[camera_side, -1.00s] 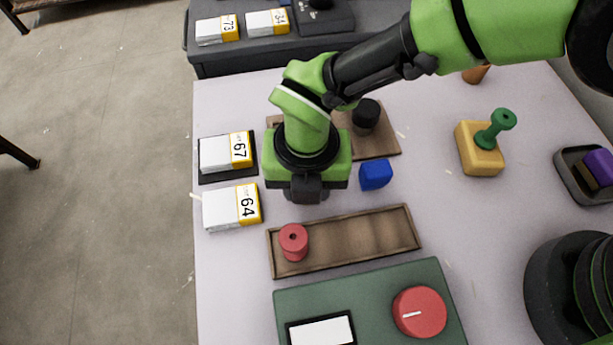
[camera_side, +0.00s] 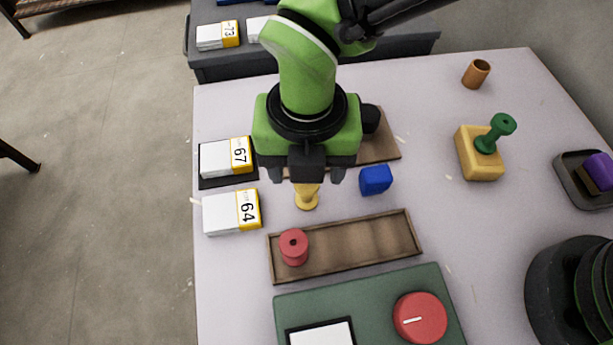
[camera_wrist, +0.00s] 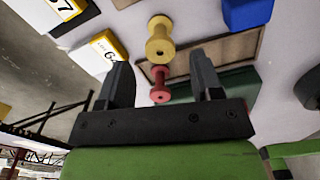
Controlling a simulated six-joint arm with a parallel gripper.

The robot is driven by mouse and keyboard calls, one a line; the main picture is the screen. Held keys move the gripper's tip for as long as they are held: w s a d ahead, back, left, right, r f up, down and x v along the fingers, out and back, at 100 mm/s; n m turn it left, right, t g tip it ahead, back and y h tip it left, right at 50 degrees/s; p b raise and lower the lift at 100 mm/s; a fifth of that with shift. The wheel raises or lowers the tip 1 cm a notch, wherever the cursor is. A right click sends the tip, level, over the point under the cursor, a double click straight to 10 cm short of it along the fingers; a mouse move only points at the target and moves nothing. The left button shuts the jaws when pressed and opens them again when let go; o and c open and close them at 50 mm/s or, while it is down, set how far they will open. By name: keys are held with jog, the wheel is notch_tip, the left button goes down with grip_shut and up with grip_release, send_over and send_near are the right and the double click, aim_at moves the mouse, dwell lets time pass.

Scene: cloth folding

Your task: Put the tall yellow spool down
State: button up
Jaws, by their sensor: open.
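The tall yellow spool (camera_side: 307,196) stands upright on the pale table, between the white box marked 64 and the blue block, just behind the wooden tray. It also shows in the wrist view (camera_wrist: 160,40), beyond the fingertips. My gripper (camera_side: 316,176) is open above and behind the spool, and its body hides the spool's upper part in the side view. In the wrist view my two fingers (camera_wrist: 162,80) are wide apart with nothing held between them. A red spool (camera_side: 293,247) stands in the left end of the wooden tray (camera_side: 398,257).
The blue block (camera_side: 375,180) is close on the right of the yellow spool. White boxes marked 67 (camera_side: 214,158) and 64 (camera_side: 220,213) lie on the left. A green panel (camera_side: 380,300) with a red knob lies in front. A yellow block (camera_side: 478,163) with a green spool stands right.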

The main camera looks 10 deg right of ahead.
notch_tip(320, 180, up, 6)
jog(key=shift+f, duration=0.15)
jog(key=shift+d, duration=0.1)
jog(key=w+d+r+m+t+y, duration=0.3)
jog(key=d+r+m, duration=1.3)
jog(key=d+m, duration=0.2)
jog(key=s+d+r+m+t+h, duration=0.1)
jog(key=s+d+m+t, duration=0.3)
jog(key=s+d+m, duration=0.7)
jog(key=d+r+m, duration=0.1)
jog(key=m, duration=0.8)
jog(key=shift+s+d, duration=0.3)
jog(key=shift+s, duration=0.1)
